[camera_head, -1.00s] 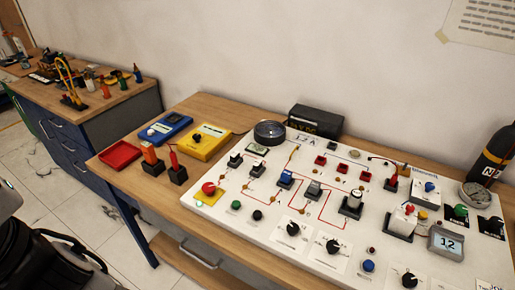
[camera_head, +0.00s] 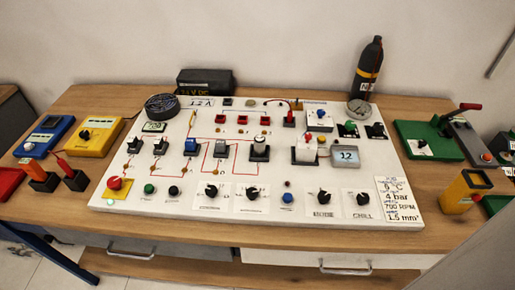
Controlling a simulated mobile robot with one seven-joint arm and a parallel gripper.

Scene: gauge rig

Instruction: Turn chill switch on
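The chill switch (camera_head: 362,198) is a black rotary knob on a white label plate marked CHILL. It sits at the front right of the white panel (camera_head: 265,180), left of a printed note. The exact angle of its pointer is too small to tell. A similar black knob (camera_head: 323,198) on its own label is just to its left. My gripper is not in view.
A black bottle (camera_head: 368,70) stands behind. A green lever device (camera_head: 430,138) and a yellow block (camera_head: 465,190) stand to the right.

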